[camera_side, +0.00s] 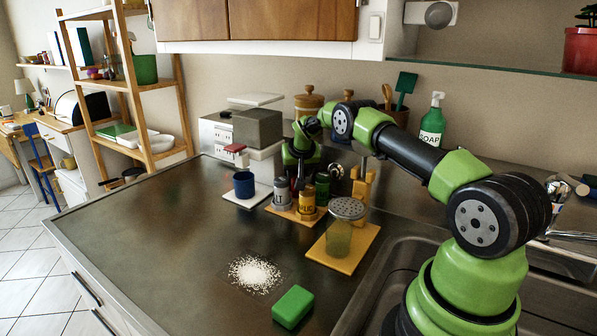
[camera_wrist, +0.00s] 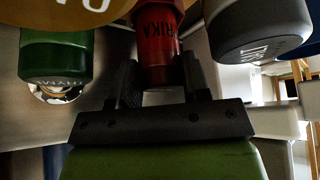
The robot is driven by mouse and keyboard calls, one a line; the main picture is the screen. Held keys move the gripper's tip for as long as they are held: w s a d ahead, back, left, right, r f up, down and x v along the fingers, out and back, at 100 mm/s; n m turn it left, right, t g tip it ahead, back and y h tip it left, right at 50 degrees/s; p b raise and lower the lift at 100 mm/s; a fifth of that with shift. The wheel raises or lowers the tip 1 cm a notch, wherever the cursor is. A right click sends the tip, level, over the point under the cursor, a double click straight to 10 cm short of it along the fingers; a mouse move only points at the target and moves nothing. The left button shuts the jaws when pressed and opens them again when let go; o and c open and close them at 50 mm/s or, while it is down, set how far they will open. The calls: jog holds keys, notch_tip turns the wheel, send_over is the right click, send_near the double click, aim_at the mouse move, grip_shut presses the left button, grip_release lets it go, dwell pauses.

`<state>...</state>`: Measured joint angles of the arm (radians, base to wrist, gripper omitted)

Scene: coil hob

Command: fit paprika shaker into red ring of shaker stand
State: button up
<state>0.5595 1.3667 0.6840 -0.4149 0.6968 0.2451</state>
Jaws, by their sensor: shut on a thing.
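The paprika shaker (camera_wrist: 157,38) is red with part of its lettering showing in the wrist view. My gripper (camera_wrist: 158,90) is shut on it, one dark finger on each side. In the side view my gripper (camera_side: 301,180) points down behind the front shakers, which hide most of the paprika shaker. The shaker stand (camera_side: 283,211) has an orange-yellow base. A grey shaker (camera_side: 281,194), a yellow shaker (camera_side: 307,203) and a green shaker (camera_side: 322,190) stand at it. I cannot make out the red ring, nor whether the paprika shaker is in it.
A glass shaker with a perforated metal lid (camera_side: 338,238) stands on a yellow board (camera_side: 345,261) at the right. A blue mug (camera_side: 243,185) is on a white board to the left. White grains (camera_side: 254,273) and a green block (camera_side: 293,306) lie in front. The left worktop is clear.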

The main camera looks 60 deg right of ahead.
jog(key=shift+f, duration=0.2)
jog(key=o, duration=1)
jog(key=shift+c, duration=0.2)
